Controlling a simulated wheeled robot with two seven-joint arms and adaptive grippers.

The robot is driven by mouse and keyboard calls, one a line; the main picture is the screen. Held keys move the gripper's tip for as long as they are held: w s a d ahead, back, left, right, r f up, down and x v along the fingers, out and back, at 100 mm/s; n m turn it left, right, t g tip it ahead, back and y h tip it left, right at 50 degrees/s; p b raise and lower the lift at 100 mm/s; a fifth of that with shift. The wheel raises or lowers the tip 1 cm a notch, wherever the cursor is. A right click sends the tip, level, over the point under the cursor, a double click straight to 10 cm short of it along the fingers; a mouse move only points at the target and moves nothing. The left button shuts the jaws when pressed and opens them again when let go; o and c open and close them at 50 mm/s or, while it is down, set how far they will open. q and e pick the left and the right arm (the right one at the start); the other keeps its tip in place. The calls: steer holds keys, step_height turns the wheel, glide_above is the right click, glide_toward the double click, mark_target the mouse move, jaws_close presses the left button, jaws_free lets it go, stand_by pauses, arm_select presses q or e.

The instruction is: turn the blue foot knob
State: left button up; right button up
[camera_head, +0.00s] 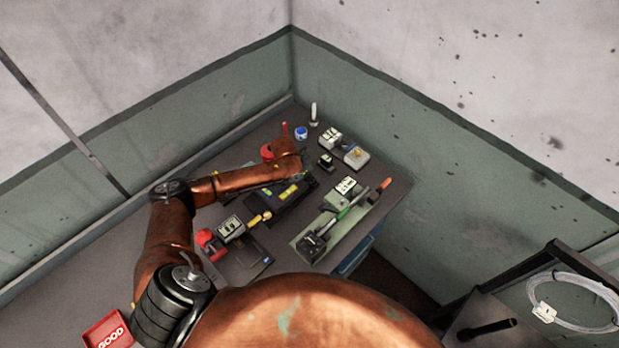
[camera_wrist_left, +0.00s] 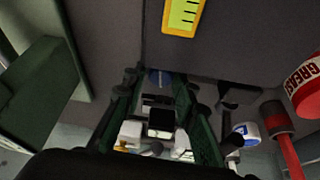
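The blue foot knob (camera_wrist_left: 159,77) is a small blue round shape at the edge of a dark body in the left wrist view. That dark device (camera_head: 290,203) lies on the bench in the head view, with a yellow-green level (camera_head: 290,194) on it; the level also shows in the wrist view (camera_wrist_left: 183,14). My left gripper (camera_wrist_left: 162,84) has its green fingers apart, one on each side of the knob. I cannot tell whether they touch it. In the head view the left gripper (camera_head: 304,174) is small and partly hidden by its wrist. My right gripper is out of view.
A red grease can (camera_wrist_left: 306,84) and a blue-and-white roll (camera_wrist_left: 246,132) stand beside the gripper.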

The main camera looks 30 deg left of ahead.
arm_select(q)
jaws_close()
steer(key=shift+r+p, duration=0.1)
steer(key=shift+p, duration=0.35)
steer(key=n+y+p, duration=0.1)
steer(key=n+p, duration=0.2)
steer(key=p, duration=0.1)
steer(key=shift+d+r+p, duration=0.1)
steer(key=shift+d+p, duration=0.05)
steer(key=shift+p, duration=0.15)
steer(key=shift+n+y+p, duration=0.3)
steer(key=shift+n+p, duration=0.2)
steer(key=shift+n, duration=0.2)
steer(key=shift+f, duration=0.2)
steer(key=shift+o, duration=2)
jaws_free()
